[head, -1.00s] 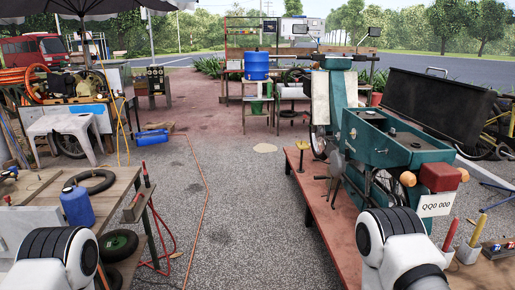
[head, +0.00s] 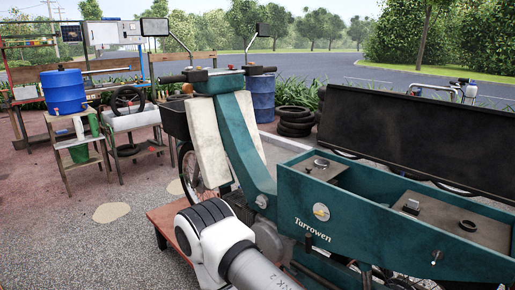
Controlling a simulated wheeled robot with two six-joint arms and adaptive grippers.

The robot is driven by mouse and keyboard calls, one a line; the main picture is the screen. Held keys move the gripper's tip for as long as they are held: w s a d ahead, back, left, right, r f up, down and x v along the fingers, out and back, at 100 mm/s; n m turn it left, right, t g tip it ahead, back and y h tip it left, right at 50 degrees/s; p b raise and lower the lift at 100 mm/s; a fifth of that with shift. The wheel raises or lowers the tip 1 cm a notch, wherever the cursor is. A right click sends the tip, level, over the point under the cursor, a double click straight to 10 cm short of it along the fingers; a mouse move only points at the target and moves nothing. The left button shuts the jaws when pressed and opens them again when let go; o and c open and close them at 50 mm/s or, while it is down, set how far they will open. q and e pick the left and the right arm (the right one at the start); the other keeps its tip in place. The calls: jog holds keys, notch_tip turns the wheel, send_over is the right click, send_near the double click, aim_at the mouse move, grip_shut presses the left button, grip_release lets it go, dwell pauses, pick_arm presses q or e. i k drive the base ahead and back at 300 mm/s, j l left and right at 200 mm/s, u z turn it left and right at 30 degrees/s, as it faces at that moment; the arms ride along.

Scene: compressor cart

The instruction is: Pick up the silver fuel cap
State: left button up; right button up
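The teal motorcycle (head: 400,218) stands on the red platform at the right, with open-topped compartments in its long teal body. A small round silver piece (head: 321,163) sits on the flat panel of the front compartment. A second small silver piece (head: 412,206) sits on the rear panel, left of a black ring (head: 468,225). I cannot tell for certain which silver piece is the fuel cap. One of my white arm joints shows at the bottom, in front of the motorcycle. Neither of my grippers is in view.
The red platform (head: 167,226) edges the motorcycle's near side. A dark panel (head: 420,138) stands beyond its body. Tyres (head: 296,121) and a blue barrel (head: 260,98) are behind. Another blue drum (head: 64,91) stands on a bench at left. The gravel at lower left is clear.

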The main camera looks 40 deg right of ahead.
aim_at(321, 163)
jog(key=i+j+z, duration=0.2)
jog(key=i+z, duration=0.25)
jog(key=i, duration=0.35)
jog(key=i+j+z, duration=0.45)
jog(key=i, duration=0.3)
jog(key=i+j+z, duration=0.45)
jog(key=i+j, duration=0.2)
jog(key=j, duration=0.05)
